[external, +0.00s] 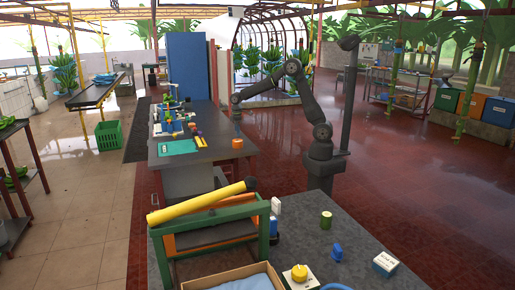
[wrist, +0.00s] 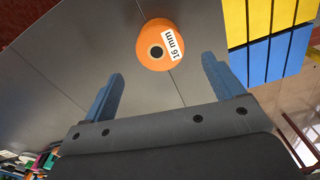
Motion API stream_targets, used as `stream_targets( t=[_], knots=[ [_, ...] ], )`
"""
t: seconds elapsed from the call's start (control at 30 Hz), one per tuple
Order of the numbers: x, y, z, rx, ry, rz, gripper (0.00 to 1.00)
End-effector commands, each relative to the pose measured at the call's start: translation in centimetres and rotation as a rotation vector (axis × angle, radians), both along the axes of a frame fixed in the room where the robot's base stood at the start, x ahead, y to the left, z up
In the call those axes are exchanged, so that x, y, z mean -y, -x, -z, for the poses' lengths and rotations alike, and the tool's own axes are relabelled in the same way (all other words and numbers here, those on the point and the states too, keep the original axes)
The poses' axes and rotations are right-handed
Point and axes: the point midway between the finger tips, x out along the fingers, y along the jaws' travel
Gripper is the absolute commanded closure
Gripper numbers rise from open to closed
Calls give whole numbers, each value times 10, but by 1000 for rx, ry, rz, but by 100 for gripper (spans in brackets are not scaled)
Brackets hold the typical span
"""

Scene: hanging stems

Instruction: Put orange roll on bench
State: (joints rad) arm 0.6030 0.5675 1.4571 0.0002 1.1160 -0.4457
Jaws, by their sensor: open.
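The orange roll (external: 237,143) stands on the dark grey bench top (external: 215,152), near its right edge. In the wrist view the orange roll (wrist: 147,37) shows a dark centre hole and a white label reading 16 mm. It rests on a grey surface (wrist: 92,50). My gripper (external: 236,115) hangs above the roll in the external view, apart from it. In the wrist view my gripper (wrist: 162,66) has its two blue fingers spread wide with nothing between them. The roll lies beyond the fingertips, roughly centred between them.
A green mat (external: 178,147) and several small coloured items lie on the bench to the left of the roll. Small yellow and red items (external: 199,140) lie between. Yellow and blue panels (wrist: 285,55) show at the wrist view's right. The bench around the roll is clear.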

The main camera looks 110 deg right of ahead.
Motion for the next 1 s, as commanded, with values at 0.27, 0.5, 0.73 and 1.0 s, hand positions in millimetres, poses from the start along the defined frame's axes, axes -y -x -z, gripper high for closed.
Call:
stream_targets(
  t=[0.27, 0.5, 0.73, 1.0],
  knots=[
    [0, 0, -33, 1, 1, 0, 14],
    [0, 0, -36, 0, 0, 0, 14],
    [0, 0, -32, -1, -1, 0, 14],
    [-1, 1, 8, -5, -3, 0, 14]
  ],
)
